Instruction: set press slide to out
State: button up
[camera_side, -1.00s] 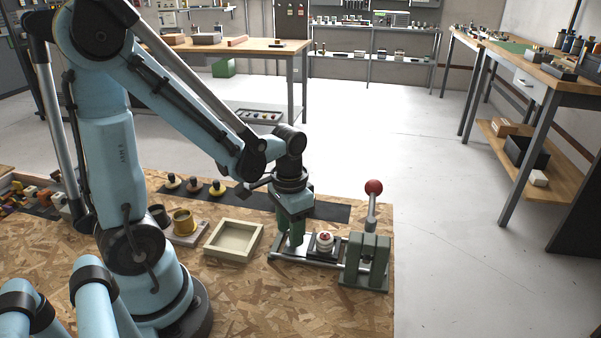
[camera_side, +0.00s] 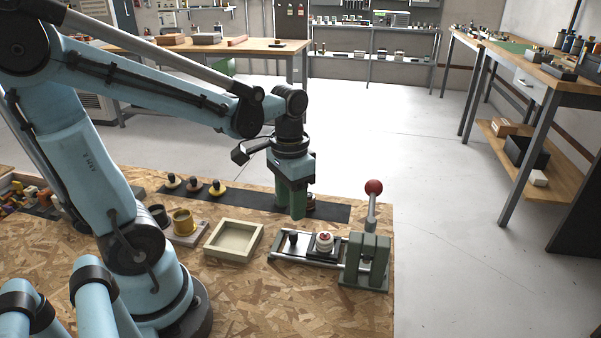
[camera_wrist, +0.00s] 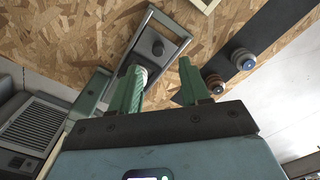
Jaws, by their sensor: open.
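The press (camera_side: 367,262) is a green block with a red-ball lever (camera_side: 373,188) standing up, at the board's right side. Its dark slide plate (camera_side: 308,249) lies on two rails that reach left from the block. The plate bears a black knob (camera_side: 293,238) and a white-and-red round piece (camera_side: 323,243), both outside the block. The wrist view also shows the knob (camera_wrist: 158,48); a finger partly hides the white piece (camera_wrist: 140,72). My gripper (camera_side: 298,212) is open and empty, above and apart from the slide, with fingers pointing down.
A cream tray (camera_side: 233,241) lies left of the rails. Several knobbed pieces (camera_side: 194,184) stand on a dark strip behind, some near my gripper in the picture. A yellow cup (camera_side: 183,222) stands farther left. Bare board lies in front.

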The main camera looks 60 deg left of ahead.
jog(key=shift+r, duration=2.5)
jog(key=shift+w+d+f+t, duration=0.25)
jog(key=shift+d+t, duration=0.6)
jog(key=shift+t, duration=0.35)
jog(key=shift+w+d+f+t, duration=0.2)
jog(key=shift+d+t, duration=0.6)
jog(key=shift+t, duration=0.4)
jog(key=shift+w+d+f+t, duration=0.15)
jog(key=shift+w+d+t, duration=0.1)
jog(key=shift+d+t, duration=0.8)
